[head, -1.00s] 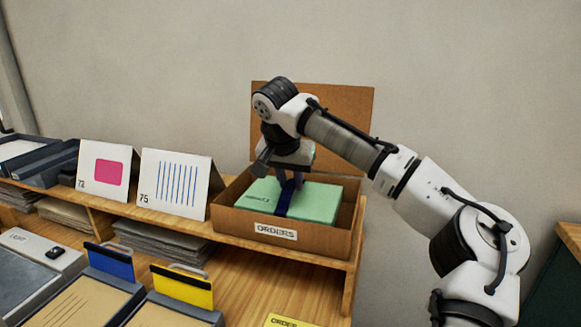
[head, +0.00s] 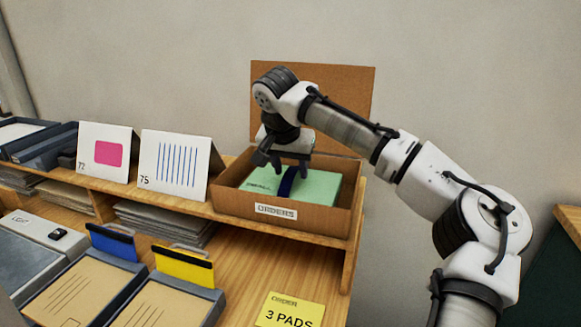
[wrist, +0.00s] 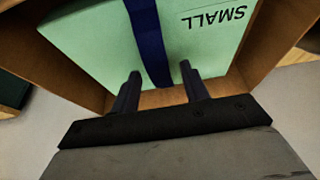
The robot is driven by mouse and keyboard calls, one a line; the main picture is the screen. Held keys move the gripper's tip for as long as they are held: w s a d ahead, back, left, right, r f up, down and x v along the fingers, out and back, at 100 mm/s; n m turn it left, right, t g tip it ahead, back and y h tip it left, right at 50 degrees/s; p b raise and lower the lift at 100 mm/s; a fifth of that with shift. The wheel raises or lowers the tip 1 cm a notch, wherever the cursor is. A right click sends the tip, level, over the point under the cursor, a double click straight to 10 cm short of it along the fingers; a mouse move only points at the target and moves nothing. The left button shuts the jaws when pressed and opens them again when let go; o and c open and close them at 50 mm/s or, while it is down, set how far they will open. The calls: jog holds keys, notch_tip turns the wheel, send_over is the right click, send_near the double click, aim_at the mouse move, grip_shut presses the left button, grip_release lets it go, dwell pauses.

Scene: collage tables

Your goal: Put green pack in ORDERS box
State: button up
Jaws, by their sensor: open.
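The green pack (head: 318,187) lies inside the brown ORDERS box (head: 326,228), which stands at the right end of the wooden shelf with its lid open at the back. A dark blue band runs across the pack. In the wrist view the green pack (wrist: 95,45) shows the word SMALL beside the band, within the box walls. My gripper (head: 283,172) is open and empty above the pack. In the wrist view the fingers (wrist: 163,85) are apart, with nothing held between them.
A card with blue stripes (head: 176,167) and one with a pink shape (head: 107,154) stand left of the box. Below are trays with a blue tab (head: 114,243) and a yellow tab (head: 184,267). A yellow note reading 3 PADS (head: 290,311) lies on the lower desk.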

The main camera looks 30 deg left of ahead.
jog(key=v, duration=1.2)
jog(key=shift+b, duration=0.35)
